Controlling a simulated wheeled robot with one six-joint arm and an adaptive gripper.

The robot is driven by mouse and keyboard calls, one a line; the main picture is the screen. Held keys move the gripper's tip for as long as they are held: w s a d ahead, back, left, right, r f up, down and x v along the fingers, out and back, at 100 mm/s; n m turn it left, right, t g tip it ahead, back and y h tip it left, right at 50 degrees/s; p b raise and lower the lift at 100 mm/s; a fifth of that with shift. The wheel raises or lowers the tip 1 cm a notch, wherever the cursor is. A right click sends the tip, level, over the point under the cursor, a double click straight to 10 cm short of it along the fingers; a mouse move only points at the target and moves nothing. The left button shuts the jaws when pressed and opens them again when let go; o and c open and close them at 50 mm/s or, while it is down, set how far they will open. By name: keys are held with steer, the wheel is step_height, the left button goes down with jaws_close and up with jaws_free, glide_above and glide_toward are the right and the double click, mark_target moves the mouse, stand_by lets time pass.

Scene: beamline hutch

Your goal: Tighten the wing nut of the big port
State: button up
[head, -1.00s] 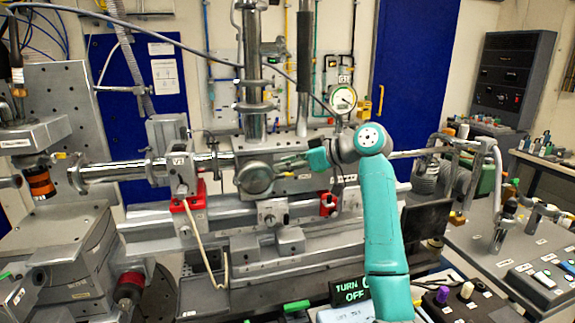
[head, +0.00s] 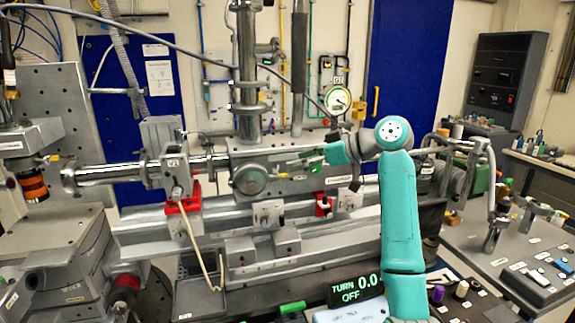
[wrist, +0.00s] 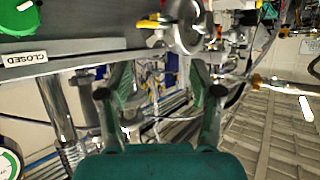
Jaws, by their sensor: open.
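A round metal port (head: 250,179) faces out from the grey chamber block in the head view. A small yellow piece (head: 283,175) sits just right of it; I cannot tell whether this is the wing nut. In the wrist view a round metal flange (wrist: 188,25) is at the top centre, with a brass-yellow wing-shaped piece (wrist: 150,23) at its left. My gripper (head: 300,163) is in front of the block, right of the port and pointing left. In the wrist view my gripper (wrist: 163,95) has its fingers spread, with nothing held between them. The yellow piece lies beyond the fingertips.
A pressure gauge (head: 338,99) stands above right of my gripper. A dark display (head: 356,289) reads TURN 0.0 OFF. Red-mounted rail carriages (head: 183,206) sit below the beam pipe. A bench with bottles and fittings (head: 520,250) is at right. A CLOSED label (wrist: 25,57) shows at left.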

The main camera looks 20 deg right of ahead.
steer(key=v, duration=0.6)
steer(key=shift+r, duration=0.1)
